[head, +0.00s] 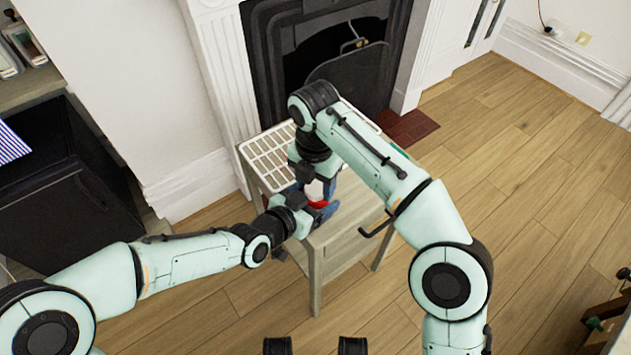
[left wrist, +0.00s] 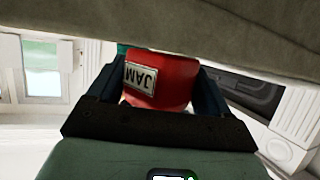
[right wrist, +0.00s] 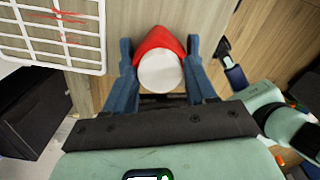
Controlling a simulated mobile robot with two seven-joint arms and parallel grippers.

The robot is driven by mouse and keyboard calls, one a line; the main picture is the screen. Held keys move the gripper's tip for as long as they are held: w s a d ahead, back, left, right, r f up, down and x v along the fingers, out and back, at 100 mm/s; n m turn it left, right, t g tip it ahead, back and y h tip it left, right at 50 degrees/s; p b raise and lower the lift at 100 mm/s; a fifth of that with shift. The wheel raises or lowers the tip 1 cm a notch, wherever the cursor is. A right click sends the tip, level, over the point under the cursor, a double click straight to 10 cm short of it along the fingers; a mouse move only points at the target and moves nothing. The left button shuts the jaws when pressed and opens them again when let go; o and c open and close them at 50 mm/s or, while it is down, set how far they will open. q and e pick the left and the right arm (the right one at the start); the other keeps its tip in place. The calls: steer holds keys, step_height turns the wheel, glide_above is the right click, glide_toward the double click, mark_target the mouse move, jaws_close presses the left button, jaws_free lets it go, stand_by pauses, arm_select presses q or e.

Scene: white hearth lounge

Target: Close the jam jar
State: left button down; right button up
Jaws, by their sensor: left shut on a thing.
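The red jam jar (head: 318,204) is over the small wooden side table (head: 345,222). My left gripper (head: 305,212) is shut on the jar; in the left wrist view the jar (left wrist: 168,82) with its JAM label sits between the fingers. The white round lid (right wrist: 161,73) is over the jar's top in the right wrist view; I cannot tell whether it is seated. My right gripper (right wrist: 160,60) points down over the jar, its fingers spread on either side of the lid and jar with a small gap showing. The head view mostly hides this contact.
A white grid rack (head: 270,158) lies on the table's back left part. A black fireplace (head: 325,50) stands behind the table. A dark cabinet (head: 60,200) is at the left. The wooden floor (head: 520,170) at the right is mostly clear.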

steer(key=c, duration=0.7)
steer(key=shift+o, duration=0.2)
steer(key=m, duration=1)
steer(key=o, duration=1.2)
steer(key=shift+r, duration=2.25)
